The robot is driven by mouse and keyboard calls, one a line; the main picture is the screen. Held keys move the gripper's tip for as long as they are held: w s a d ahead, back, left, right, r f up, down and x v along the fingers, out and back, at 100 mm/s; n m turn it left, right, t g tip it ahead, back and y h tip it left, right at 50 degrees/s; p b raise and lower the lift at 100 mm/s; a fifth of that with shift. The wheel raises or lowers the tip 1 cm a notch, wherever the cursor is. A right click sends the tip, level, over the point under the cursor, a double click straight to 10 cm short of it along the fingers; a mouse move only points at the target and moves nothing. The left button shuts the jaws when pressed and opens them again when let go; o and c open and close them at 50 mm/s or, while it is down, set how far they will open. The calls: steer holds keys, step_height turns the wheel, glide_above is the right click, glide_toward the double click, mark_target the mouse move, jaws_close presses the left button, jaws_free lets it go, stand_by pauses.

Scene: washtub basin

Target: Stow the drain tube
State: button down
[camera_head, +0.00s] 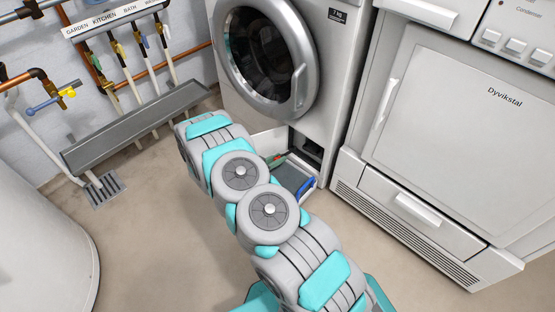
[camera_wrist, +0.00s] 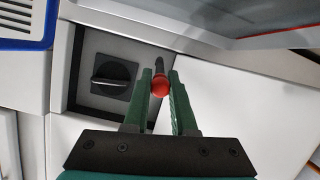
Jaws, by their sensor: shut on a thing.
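The drain tube shows in the wrist view as a short dark stub with a red rounded end (camera_wrist: 160,87). My gripper (camera_wrist: 161,90) has its green fingers closed around this red end. The rest of the tube is hidden. Left of the fingers is a dark-framed recess (camera_wrist: 68,62) with a round black filter knob (camera_wrist: 110,76). In the head view my arm covers most of the gripper; green and red bits show by the washing machine's (camera_head: 338,75) low opening (camera_head: 306,148).
A dryer (camera_head: 450,130) stands at right, a grey trough (camera_head: 135,125) with pipes at left. Open floor (camera_head: 160,235) lies at front left.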

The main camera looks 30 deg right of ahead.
steer(key=r+y+p, duration=0.1)
steer(key=p, duration=0.1)
steer(key=r+g+y+p, duration=0.1)
steer(key=r, duration=0.1)
steer(key=shift+w+d+r+y+p, duration=0.15)
steer(key=shift+d+r+y+p, duration=0.15)
steer(key=shift+d+p, duration=0.1)
steer(key=r+y+p, duration=0.1)
steer(key=p, duration=0.1)
steer(key=shift+d+p, duration=0.3)
steer(key=shift+p, duration=0.05)
steer(key=y+p, duration=0.1)
steer(key=g+p, duration=0.1)
steer(key=p, duration=0.1)
steer(key=shift+w+d+r+y, duration=0.15)
steer(key=shift+d+r+y, duration=0.2)
steer(key=shift+r+y, duration=0.05)
steer(key=shift+w+d+r+y+p, duration=0.1)
steer(key=shift+d+y+p, duration=0.15)
steer(key=shift+p, duration=0.6)
steer(key=shift+w+y+p, duration=0.1)
steer(key=shift+y+p, duration=0.15)
steer(key=shift+p, duration=0.05)
steer(key=c, duration=0.9)
jaws_free()
steer(key=shift+o, duration=0.2)
